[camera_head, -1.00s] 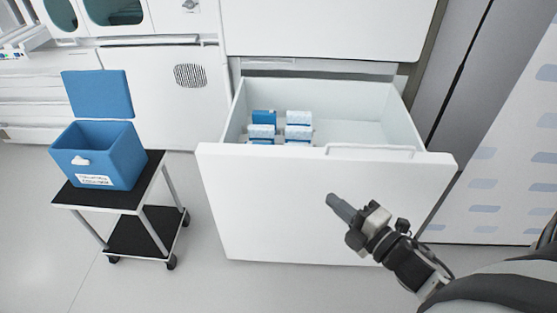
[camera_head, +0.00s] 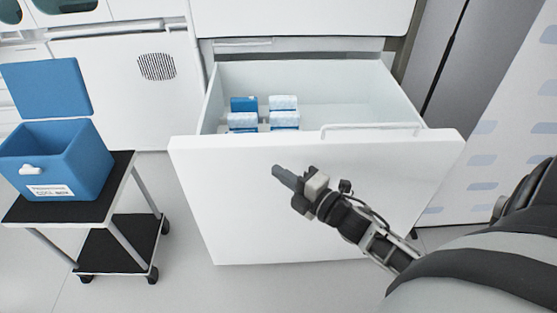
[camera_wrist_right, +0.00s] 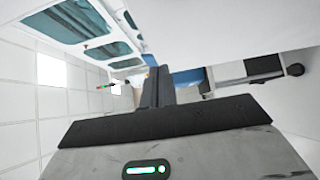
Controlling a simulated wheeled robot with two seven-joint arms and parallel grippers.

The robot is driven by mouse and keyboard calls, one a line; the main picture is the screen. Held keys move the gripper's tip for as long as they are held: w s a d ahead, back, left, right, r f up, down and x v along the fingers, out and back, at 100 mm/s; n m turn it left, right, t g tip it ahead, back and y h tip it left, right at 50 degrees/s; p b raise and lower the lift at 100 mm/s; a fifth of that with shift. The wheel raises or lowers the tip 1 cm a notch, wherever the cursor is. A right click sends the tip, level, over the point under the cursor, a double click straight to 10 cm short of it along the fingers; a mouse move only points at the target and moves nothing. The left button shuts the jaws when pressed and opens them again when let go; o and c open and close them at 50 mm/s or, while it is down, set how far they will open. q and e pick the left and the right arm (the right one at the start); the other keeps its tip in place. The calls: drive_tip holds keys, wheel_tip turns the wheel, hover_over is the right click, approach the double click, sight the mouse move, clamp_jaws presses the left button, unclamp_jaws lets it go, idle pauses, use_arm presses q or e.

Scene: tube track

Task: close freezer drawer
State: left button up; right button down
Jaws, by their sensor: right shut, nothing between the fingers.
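The freezer drawer (camera_head: 240,210) is pulled out, its white front facing me and a handle (camera_head: 372,127) along its top edge at the right. Several blue and white packs (camera_head: 284,112) sit inside it at the left. My right gripper (camera_head: 278,172) is shut and empty, in front of the upper middle of the drawer front. Whether its tip touches the front I cannot tell. In the right wrist view the shut fingers (camera_wrist_right: 158,88) stand in the middle, with a pale surface beside them. My left gripper is not in view.
A black-topped cart (camera_head: 112,205) stands at the left with an open blue box (camera_head: 75,150) on it, its lid raised. A tall grey cabinet (camera_head: 440,60) stands right of the freezer. Pale floor (camera_head: 190,285) is clear between cart and drawer.

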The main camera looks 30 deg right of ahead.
sight(267, 152)
drive_tip(key=shift+w+d, duration=0.3)
drive_tip(key=shift+w, duration=0.45)
drive_tip(key=shift+w+d, duration=0.35)
drive_tip(key=shift+w, duration=0.4)
drive_tip(key=shift+w+d, duration=0.3)
drive_tip(key=shift+w, duration=0.45)
drive_tip(key=shift+w, duration=0.1)
